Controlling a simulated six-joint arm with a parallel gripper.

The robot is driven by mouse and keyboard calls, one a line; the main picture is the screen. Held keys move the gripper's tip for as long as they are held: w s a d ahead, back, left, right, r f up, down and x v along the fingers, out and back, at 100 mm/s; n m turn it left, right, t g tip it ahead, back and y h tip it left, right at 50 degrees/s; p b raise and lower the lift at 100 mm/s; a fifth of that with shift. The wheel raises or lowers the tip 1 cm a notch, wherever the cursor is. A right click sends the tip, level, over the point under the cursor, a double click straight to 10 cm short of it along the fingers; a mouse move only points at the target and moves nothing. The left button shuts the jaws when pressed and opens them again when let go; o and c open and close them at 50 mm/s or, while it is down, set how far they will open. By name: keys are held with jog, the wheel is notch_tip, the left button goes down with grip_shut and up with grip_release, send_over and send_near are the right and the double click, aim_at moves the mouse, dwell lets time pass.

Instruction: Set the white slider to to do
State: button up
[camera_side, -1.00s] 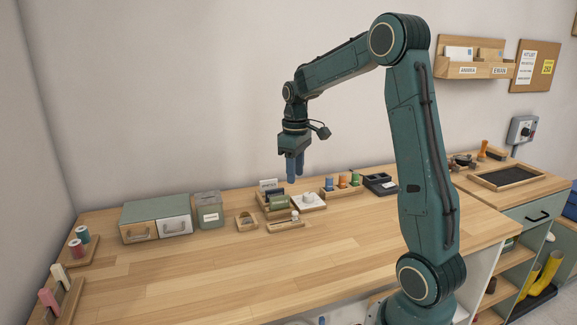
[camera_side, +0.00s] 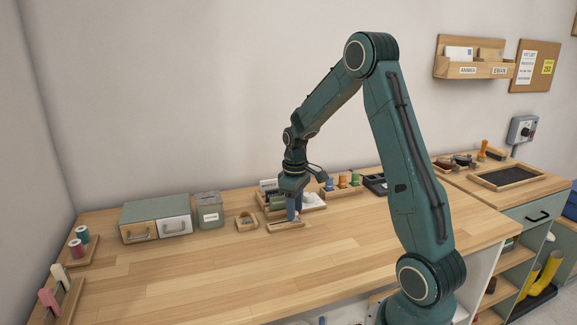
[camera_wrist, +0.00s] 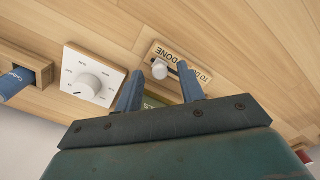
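The slider board (camera_side: 283,227) is a small wooden plate on the bench below my gripper (camera_side: 293,217). In the wrist view the slider board (camera_wrist: 179,56) carries the labels "DONE" and "TO DO". The white slider knob (camera_wrist: 160,69) is at the DONE end of its slot. My gripper (camera_wrist: 163,76) is open, with one blue fingertip on each side of the knob in that view. I cannot tell whether the fingertips touch it. In the side view my fingers hide the knob.
A white dial (camera_wrist: 88,83) sits beside the slider board. A small wooden holder (camera_side: 247,221) and a grey-green box (camera_side: 209,210) stand to the left. A spool rack (camera_side: 342,187) is behind to the right.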

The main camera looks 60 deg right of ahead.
aim_at(273, 224)
grip_shut()
jog(key=shift+w+a, duration=2.3)
grip_release()
jog(key=shift+r, duration=0.1)
